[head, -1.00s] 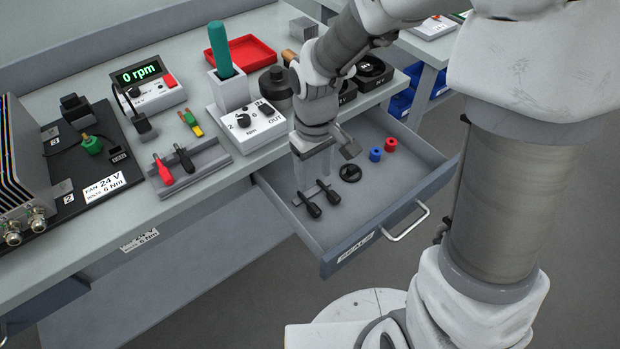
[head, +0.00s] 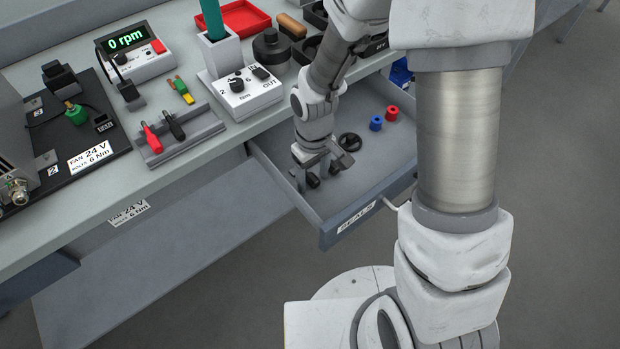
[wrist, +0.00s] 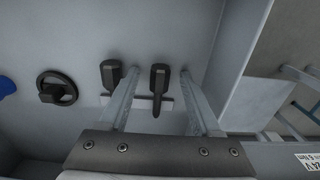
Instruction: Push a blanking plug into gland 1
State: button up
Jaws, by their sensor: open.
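My gripper (head: 316,176) is open and points down into the open drawer. In the wrist view, its two fingers (wrist: 159,76) stand on either side of a black plug (wrist: 158,92) with a thick head and narrow stem; I cannot tell whether they touch it. A second black plug (wrist: 111,74) lies just outside the left finger, partly hidden by it. Both rest on a pale holder strip (wrist: 146,103). In the head view the gripper partly hides a plug (head: 312,181). A metal gland (head: 18,192) shows on the enclosure at the far left; its number is unclear.
The drawer (head: 352,212) also holds a black ring-shaped part (head: 349,141), a blue piece (head: 376,123) and a red piece (head: 392,113). Its walls surround my gripper. On the bench stand a torque-setting box (head: 240,95) and a rack (head: 180,140) with red and black tools.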

grip_shut()
dwell(0.3)
jog(key=shift+r, duration=0.1)
